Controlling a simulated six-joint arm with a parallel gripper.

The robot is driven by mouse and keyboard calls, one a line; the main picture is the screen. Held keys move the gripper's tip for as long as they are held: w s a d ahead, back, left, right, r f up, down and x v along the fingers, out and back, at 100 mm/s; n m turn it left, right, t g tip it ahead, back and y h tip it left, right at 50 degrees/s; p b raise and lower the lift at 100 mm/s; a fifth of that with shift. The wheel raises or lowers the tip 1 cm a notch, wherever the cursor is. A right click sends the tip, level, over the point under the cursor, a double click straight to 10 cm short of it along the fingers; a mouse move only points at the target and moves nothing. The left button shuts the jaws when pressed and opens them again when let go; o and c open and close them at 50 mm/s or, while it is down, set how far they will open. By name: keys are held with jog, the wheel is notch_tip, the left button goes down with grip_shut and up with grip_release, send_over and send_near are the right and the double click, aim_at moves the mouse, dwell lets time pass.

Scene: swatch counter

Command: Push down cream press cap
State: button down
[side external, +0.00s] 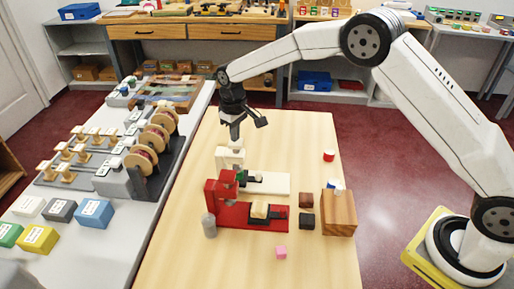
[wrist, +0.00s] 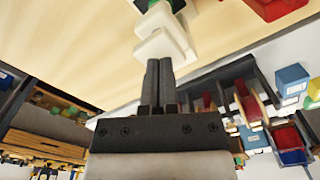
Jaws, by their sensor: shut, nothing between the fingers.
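The cream press (side external: 268,183) stands on the wooden table, with its upright at the left end and its base reaching right. Its pale cap (side external: 230,152) is at the top of the upright, and pale stepped parts of the press show in the wrist view (wrist: 163,45). My gripper (side external: 235,138) is shut and empty, pointing down just above the top of the cream press. In the wrist view the two fingers (wrist: 159,64) are together, with their tips right at the pale block. I cannot tell whether they touch it.
A red press (side external: 262,224) stands in front of the cream one, with a grey cylinder (side external: 209,225) at its left.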

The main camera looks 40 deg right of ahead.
jog(key=shift+f, duration=0.95)
dwell(0.6)
jog(key=shift+r, duration=4.15)
jog(key=shift+s+d, duration=0.1)
jog(key=shift+s, duration=0.05)
jog(key=s+d+f+m+t, duration=0.1)
jog(key=s+d, duration=0.2)
jog(key=s, duration=0.6)
jog(key=s+d+f+m, duration=0.1)
jog(key=s+d, duration=0.2)
jog(key=s, duration=0.6)
jog(key=s+d+m+t, duration=0.1)
jog(key=s+d, duration=0.2)
jog(key=s, duration=0.7)
jog(key=shift+d+f+t, duration=0.15)
jog(key=shift+f+t, duration=0.15)
jog(key=shift+f, duration=0.1)
